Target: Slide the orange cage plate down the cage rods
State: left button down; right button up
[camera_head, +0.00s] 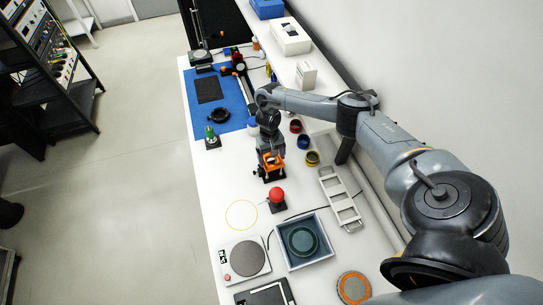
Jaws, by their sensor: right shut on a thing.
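The orange cage plate (273,162) is in the middle of the bench, just above a dark base (268,175). My right gripper (269,152) reaches over it from above and is shut on the orange cage plate. The cage rods are too small and too covered by the gripper to make out, so how the plate sits on them cannot be told. My left gripper is not in view.
A red-topped knob (277,196) stands in front of the plate. A blue mat (235,116) with a black ring (219,116) lies behind. White bench (225,180) is clear to the left.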

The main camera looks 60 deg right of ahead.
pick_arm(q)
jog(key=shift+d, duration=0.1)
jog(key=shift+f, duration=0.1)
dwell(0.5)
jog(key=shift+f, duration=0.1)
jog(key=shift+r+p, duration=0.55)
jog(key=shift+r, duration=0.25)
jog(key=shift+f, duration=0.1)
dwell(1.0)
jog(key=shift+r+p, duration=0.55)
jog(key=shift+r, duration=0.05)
